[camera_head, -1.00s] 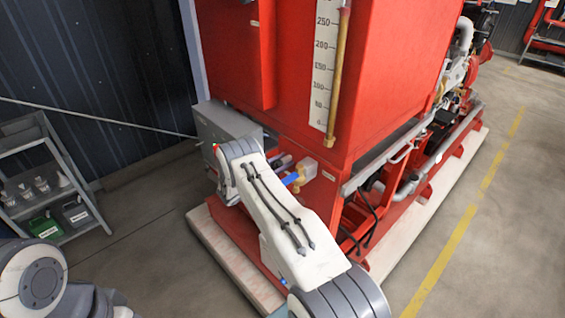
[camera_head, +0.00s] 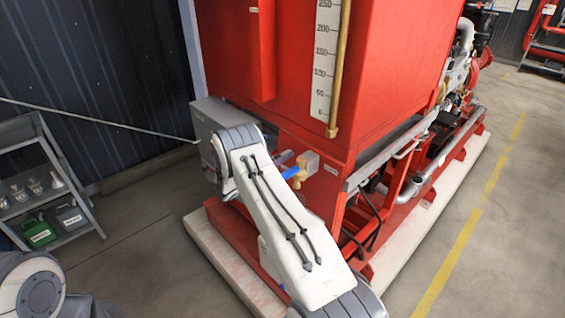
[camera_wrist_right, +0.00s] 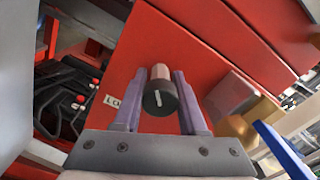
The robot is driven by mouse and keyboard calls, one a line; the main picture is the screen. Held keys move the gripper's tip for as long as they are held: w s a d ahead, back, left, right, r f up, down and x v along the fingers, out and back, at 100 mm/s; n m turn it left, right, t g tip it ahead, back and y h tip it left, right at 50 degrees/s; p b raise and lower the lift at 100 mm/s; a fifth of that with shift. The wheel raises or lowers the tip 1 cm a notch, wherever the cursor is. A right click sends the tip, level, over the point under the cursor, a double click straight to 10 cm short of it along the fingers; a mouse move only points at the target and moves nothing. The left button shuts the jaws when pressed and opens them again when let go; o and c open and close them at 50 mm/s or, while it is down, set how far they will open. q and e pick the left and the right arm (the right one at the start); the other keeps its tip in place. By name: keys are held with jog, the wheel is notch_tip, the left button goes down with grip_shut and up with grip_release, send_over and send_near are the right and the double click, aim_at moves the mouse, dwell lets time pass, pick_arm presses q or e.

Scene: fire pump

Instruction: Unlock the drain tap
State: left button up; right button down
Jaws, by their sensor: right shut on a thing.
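The drain tap shows low on the red tank's side in the head view, with a blue handle (camera_head: 291,172) and a brass body (camera_head: 301,177). In the right wrist view, the blue handle (camera_wrist_right: 280,148) and brass body (camera_wrist_right: 238,128) lie at the right, beside a grey-pink block (camera_wrist_right: 230,95). My right gripper (camera_wrist_right: 160,95) is shut on a small cylinder (camera_wrist_right: 158,97) with a coppery body and a black end bearing a white mark. Its fingers are on either side of the cylinder, left of the tap. In the head view the right arm hides most of this gripper. My left gripper is out of view.
The red tank (camera_head: 300,80) stands on a red frame over a pale plinth (camera_head: 222,252). A grey box (camera_head: 210,120) is behind my right arm. A shelf (camera_head: 75,190) with a green container (camera_head: 39,232) stands at left. The floor between shelf and plinth is clear.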

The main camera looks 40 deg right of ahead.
jog(key=n+b, duration=0.1)
jog(key=n, duration=0.1)
jog(key=shift+f+n, duration=0.1)
jog(key=shift+n, duration=0.3)
jog(key=n, duration=0.2)
jog(key=shift+n, duration=0.4)
jog(key=n, duration=0.5)
jog(key=shift+n, duration=0.7)
jog(key=shift+c, duration=2.3)
grip_release()
jog(key=a+b, duration=0.3)
jog(key=a, duration=0.7)
jog(key=shift+s+a+b, duration=0.3)
jog(key=shift+s+b, duration=0.1)
